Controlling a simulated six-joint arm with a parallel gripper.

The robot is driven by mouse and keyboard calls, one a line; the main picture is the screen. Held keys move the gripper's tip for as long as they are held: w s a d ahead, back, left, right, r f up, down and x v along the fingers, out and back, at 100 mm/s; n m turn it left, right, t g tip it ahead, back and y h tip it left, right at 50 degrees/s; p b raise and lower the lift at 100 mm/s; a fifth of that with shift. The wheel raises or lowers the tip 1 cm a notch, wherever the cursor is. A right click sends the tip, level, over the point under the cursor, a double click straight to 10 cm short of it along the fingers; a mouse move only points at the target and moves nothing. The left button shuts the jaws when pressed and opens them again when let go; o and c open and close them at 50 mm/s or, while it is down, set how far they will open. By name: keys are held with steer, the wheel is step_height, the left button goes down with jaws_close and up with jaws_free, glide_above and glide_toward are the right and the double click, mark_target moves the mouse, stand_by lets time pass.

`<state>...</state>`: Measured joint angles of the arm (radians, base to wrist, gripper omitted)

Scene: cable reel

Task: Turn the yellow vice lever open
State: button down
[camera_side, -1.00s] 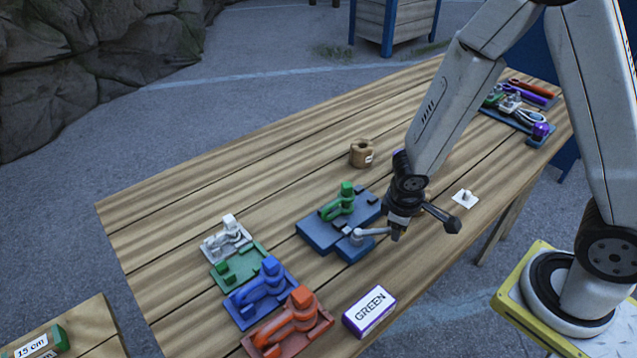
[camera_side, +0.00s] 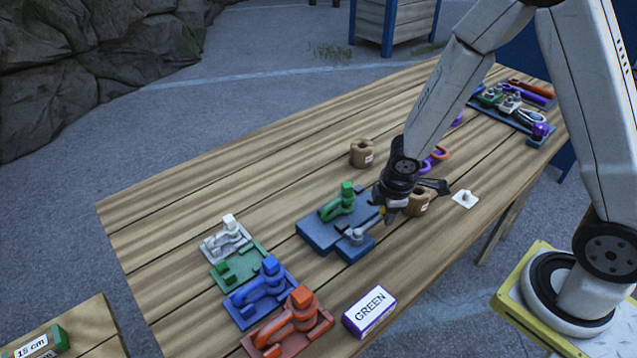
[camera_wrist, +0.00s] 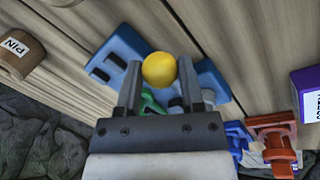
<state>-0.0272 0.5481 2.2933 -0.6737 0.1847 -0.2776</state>
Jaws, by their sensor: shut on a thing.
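The blue vice (camera_side: 318,235) sits on the wooden table with a green part (camera_side: 341,203) on it. Its grey lever (camera_side: 358,234) runs up and right from the pivot on the front block toward my gripper (camera_side: 387,213). The lever's yellow knob (camera_wrist: 159,69) shows as a ball between my two fingers in the wrist view. My gripper is shut on this knob, at the right side of the vice. In the side view the gripper hides most of the knob.
White, green, blue (camera_side: 262,290) and orange (camera_side: 290,325) fixtures stand at the front left. A box marked GREEN (camera_side: 369,311) lies at the front edge. A tool tray (camera_side: 520,120) is at the far right.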

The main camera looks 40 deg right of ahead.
steer(key=shift+w, duration=0.3)
steer(key=shift+c, duration=1.2)
jaws_free()
steer(key=shift+s, duration=0.1)
steer(key=shift+r, duration=0.1)
steer(key=shift+s+a+r, duration=0.15)
steer(key=shift+s+r, duration=0.05)
steer(key=shift+r, duration=1.05)
steer(key=shift+s+a+r, duration=0.15)
steer(key=shift+s+r, duration=0.05)
steer(key=shift+r, duration=1.05)
steer(key=shift+s+a+r, duration=0.15)
steer(key=shift+s+r, duration=0.05)
steer(key=shift+r, duration=1.05)
steer(key=s+r+m+y, duration=0.1)
steer(key=s+r+m, duration=0.2)
steer(key=m, duration=0.8)
steer(key=s, duration=0.2)
steer(key=shift+s+r+t, duration=0.2)
steer(key=shift+s+t, duration=0.15)
steer(key=shift+t, duration=0.05)
